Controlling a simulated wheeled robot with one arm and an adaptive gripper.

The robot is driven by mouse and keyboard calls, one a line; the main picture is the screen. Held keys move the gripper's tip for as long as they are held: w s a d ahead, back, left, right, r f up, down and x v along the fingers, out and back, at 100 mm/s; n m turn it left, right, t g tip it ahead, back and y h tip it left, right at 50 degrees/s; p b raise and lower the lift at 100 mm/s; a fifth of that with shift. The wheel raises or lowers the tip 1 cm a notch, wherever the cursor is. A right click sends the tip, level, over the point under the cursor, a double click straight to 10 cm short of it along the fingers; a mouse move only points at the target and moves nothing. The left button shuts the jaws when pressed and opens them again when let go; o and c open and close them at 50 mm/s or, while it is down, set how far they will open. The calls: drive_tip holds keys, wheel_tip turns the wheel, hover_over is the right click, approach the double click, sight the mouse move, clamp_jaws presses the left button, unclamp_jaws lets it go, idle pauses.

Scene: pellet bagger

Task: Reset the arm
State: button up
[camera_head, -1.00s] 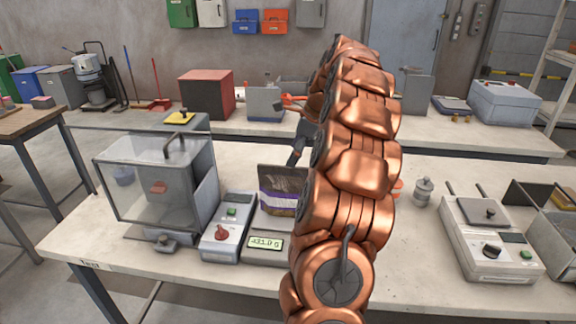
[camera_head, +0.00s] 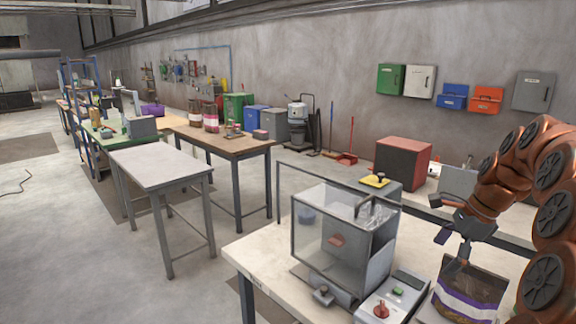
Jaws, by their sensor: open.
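My copper-coloured arm (camera_head: 548,190) rises at the right edge and bends over toward the left. My gripper (camera_head: 454,244) hangs from its end, fingers pointing down, open. Just below it is a bag with a purple and white band (camera_head: 466,298). The fingertips are close to the bag's top edge; I cannot tell whether they touch it. Nothing shows between the fingers.
A clear-sided cabinet (camera_head: 318,235) and a small device with a red knob (camera_head: 382,308) stand left of the bag. A red box (camera_head: 403,160) is on the back bench. A bare grey table (camera_head: 160,165) stands left, with open floor around it.

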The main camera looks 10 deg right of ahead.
drive_tip(key=s+a+f+n+g, duration=0.1)
drive_tip(key=s+a+n, duration=0.45)
drive_tip(key=a, duration=0.45)
drive_tip(key=s+a+f+n+g, duration=0.2)
drive_tip(key=s+a+n, duration=0.4)
drive_tip(key=a, duration=0.4)
drive_tip(key=s+a+f+n+h, duration=0.1)
drive_tip(key=s+a+f+n, duration=0.1)
drive_tip(key=s, duration=0.3)
drive_tip(key=s+a+f+n+h, duration=0.1)
drive_tip(key=s+a+f+n, duration=0.1)
drive_tip(key=s+n, duration=0.3)
drive_tip(key=s+a+f+n+g+h, duration=0.1)
drive_tip(key=s+a+f+n, duration=0.1)
drive_tip(key=s, duration=0.4)
drive_tip(key=shift+f+n, duration=0.55)
drive_tip(key=shift+n, duration=0.4)
